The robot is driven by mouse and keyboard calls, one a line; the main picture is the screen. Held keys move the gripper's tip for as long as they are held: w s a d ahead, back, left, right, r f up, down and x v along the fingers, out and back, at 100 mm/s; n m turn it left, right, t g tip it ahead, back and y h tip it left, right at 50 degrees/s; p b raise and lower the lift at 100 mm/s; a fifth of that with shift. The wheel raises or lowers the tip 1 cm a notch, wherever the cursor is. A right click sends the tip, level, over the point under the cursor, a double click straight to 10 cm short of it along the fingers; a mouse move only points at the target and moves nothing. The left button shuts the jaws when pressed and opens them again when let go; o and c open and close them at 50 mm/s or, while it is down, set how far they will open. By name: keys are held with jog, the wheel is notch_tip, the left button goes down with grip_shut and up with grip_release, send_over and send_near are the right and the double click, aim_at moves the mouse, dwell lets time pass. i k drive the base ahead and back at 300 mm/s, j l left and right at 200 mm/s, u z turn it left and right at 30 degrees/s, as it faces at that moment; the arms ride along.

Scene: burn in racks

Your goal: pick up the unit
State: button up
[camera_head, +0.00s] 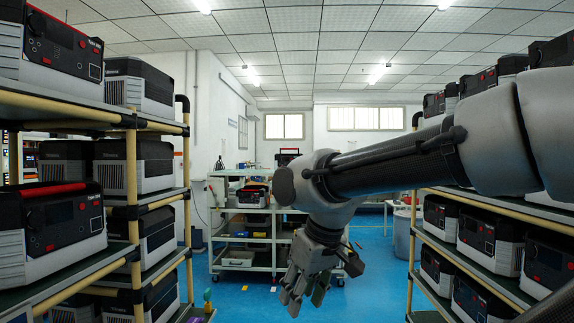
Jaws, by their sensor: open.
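Several grey and black units with red trim stand on the racks at both sides. The nearest are one on the left rack's middle shelf (70,232) and one on its top shelf (52,47). Another unit (250,197) sits on the cart in the middle distance, and a further one (287,157) shows behind it. I cannot tell which is the task's unit. My gripper (305,294) hangs fingers down in the aisle, in front of the cart. It is open, with nothing seen between its fingers, and apart from all the units.
The left rack (133,190) and right rack (480,257) have tan pipe frames and line the aisle. A cart (238,263) with shelves stands ahead, partly hidden by my arm. Blue floor (250,306) shows in the aisle. A grey bin (403,232) stands at the right rack.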

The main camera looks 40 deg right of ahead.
aim_at(285, 159)
jog(key=i+l+z, duration=0.35)
jog(key=i, duration=0.25)
jog(key=i+z, duration=0.35)
jog(key=i, duration=0.2)
jog(key=i+j+z, duration=0.2)
jog(key=i, duration=3.65)
